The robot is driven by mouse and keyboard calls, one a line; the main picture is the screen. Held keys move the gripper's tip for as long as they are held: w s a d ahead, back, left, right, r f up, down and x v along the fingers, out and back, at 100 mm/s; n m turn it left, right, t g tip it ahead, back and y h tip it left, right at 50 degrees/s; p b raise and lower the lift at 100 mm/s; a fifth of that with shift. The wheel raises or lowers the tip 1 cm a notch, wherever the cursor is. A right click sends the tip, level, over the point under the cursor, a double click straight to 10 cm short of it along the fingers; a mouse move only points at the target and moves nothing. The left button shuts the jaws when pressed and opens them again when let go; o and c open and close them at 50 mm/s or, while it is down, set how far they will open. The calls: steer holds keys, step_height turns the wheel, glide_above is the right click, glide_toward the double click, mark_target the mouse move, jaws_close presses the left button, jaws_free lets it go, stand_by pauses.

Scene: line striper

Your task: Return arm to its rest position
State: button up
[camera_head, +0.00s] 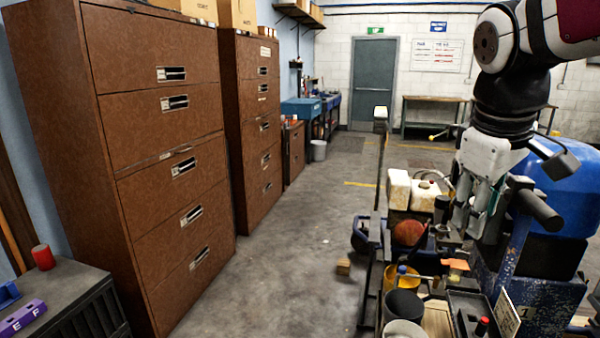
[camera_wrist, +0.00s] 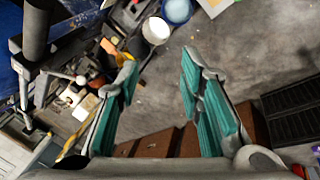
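My arm hangs in the right part of the head view, with my gripper (camera_head: 474,222) pointing down over the line striper cart (camera_head: 535,240). In the wrist view my gripper (camera_wrist: 160,62) has its two teal-padded fingers spread wide apart. Nothing is between the fingers; bare concrete floor shows through the gap. In the head view the fingers overlap the cart's cluttered top, and whether they touch anything there cannot be told.
The cart carries a blue tank (camera_head: 562,185), white jugs (camera_head: 397,188) and a black cup (camera_head: 404,304). Brown filing cabinets (camera_head: 165,150) line the left. A dark cabinet (camera_head: 85,305) with a red can (camera_head: 43,257) stands front left. The middle floor is mostly clear, with a small block (camera_head: 343,267).

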steer(key=s+a+f+m+y+p, duration=0.1)
steer(key=s+a+f+m, duration=0.1)
steer(key=s, duration=0.7)
steer(key=s+a+f+m+t+y, duration=0.1)
steer(key=s+a+f+m, duration=0.2)
steer(key=s, duration=0.6)
step_height(320, 180, down, 2)
steer(key=shift+s+a+f+m+p, duration=0.15)
steer(key=shift+a+f+m+p, duration=0.15)
steer(key=shift+a, duration=0.75)
